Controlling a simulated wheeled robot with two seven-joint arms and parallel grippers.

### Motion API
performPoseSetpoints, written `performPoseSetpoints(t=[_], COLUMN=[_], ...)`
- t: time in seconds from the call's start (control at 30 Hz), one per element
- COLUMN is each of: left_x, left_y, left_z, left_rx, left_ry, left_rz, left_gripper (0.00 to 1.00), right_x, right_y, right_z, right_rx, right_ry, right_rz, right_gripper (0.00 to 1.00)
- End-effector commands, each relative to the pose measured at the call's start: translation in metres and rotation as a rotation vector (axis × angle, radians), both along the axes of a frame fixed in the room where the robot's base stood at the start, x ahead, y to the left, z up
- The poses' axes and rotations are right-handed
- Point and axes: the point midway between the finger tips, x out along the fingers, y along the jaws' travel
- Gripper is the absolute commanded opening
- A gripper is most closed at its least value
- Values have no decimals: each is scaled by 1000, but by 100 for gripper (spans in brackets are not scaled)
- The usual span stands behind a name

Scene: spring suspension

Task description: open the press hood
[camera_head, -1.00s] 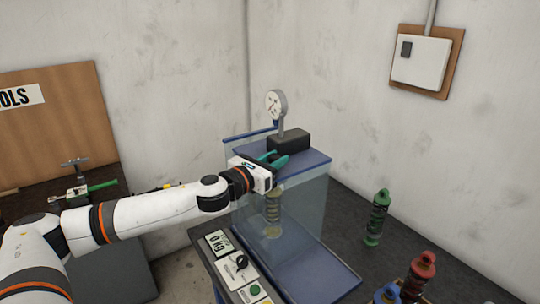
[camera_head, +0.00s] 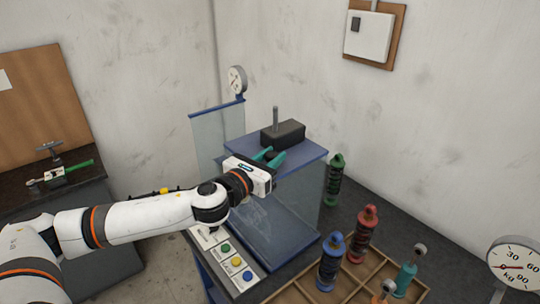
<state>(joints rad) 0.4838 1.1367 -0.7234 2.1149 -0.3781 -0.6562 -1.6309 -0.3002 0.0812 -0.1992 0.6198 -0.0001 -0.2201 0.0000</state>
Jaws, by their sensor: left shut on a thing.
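The press has a blue top plate (camera_head: 305,153) bearing a black block (camera_head: 283,135) with an upright post. Clear walls (camera_head: 305,195) hang below it, over a blue base (camera_head: 290,247). A separate clear panel with a blue top rail (camera_head: 210,110) stands behind and left of the plate. My left gripper (camera_head: 269,158) reaches in from the left, its teal fingers at the plate's front-left part. It is shut on a part of the hood; the fingers hide the exact spot. My right gripper is not in view.
A control panel with colored buttons (camera_head: 232,262) lies in front of the base. To the right stand a green shock absorber (camera_head: 334,180), a wooden tray (camera_head: 353,285) with several more, and a dial (camera_head: 514,265). A side bench (camera_head: 60,190) stands left.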

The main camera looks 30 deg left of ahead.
Motion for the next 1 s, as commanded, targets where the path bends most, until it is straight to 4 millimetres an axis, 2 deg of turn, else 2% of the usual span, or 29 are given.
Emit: performPoseSetpoints(t=[0.13,0.17,0.27,0.53,0.67,1.0], left_x=[0,0,0,0,-8,-68], left_y=[1,1,1,1,2,11], left_z=[1,1,1,0,-2,-5], left_rx=[1,1,1,1,2,9], left_ry=[-2,-2,-2,-1,0,1], left_rz=[1,1,1,1,1,1], left_gripper=[0,33,48,48,48,48], right_x=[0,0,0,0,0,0], right_y=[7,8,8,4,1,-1], right_z=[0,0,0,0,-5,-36], right_rx=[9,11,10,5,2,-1], right_ry=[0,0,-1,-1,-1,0], right_rz=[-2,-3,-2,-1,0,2], right_gripper=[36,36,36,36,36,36])
